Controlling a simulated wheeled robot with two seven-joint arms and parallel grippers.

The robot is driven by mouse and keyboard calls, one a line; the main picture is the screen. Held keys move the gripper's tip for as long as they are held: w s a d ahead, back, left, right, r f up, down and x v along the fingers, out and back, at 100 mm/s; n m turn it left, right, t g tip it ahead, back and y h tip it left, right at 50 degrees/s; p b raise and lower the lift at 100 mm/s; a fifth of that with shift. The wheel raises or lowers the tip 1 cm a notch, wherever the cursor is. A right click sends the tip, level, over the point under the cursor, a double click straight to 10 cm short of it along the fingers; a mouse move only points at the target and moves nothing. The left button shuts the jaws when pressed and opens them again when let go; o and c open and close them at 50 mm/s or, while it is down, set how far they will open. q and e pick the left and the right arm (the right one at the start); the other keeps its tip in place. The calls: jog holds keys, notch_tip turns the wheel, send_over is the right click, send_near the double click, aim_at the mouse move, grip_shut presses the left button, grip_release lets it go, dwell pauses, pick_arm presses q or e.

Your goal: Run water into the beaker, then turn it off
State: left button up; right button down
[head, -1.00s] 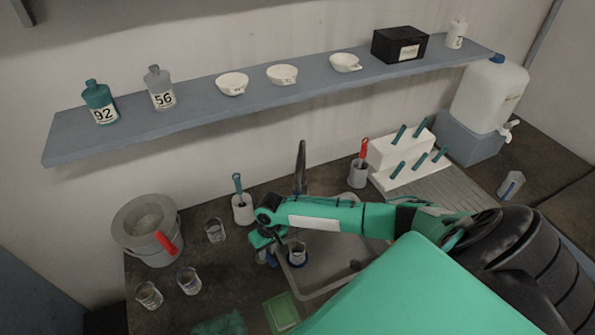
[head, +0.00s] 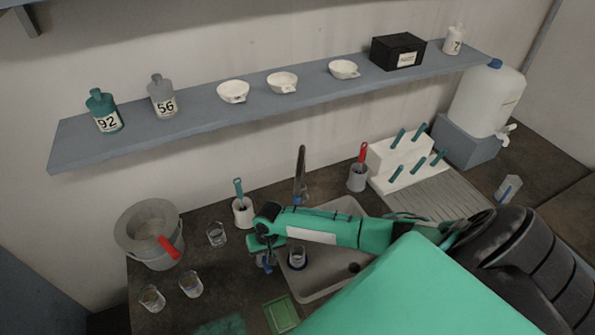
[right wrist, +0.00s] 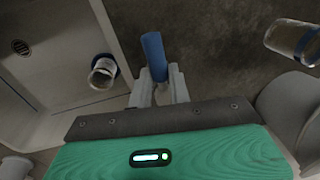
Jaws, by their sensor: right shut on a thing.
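The beaker (head: 297,259), a small glass with a dark blue band, stands in the grey sink (head: 345,285). It also shows in the right wrist view (right wrist: 102,73), left of my gripper. The dark tap spout (head: 301,172) rises behind the sink; I see no water stream, and the beaker's fill is unclear. My right gripper (right wrist: 160,82) is shut on a blue handle (right wrist: 153,48) beside the sink's left edge. The head view shows this blue handle (head: 266,263) partly hidden under my wrist. I cannot see how the handle joins the tap. My left gripper is not in view.
Several other glass beakers (head: 216,235) stand on the dark counter left of the sink, near a grey bucket (head: 150,250) with a red handle. A green tray (head: 281,315) lies in front. A white rack (head: 405,160) and a ribbed drainboard (head: 440,195) are at right.

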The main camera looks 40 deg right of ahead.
jog(key=shift+w+a, duration=0.1)
jog(key=c, duration=1.2)
grip_release()
jog(key=shift+c, duration=0.2)
notch_tip(320, 180, up, 14)
jog(key=d+b, duration=0.2)
jog(key=b, duration=0.2)
jog(key=shift+s+f, duration=0.15)
jog(key=shift+s, duration=0.2)
jog(key=shift+f, duration=0.1)
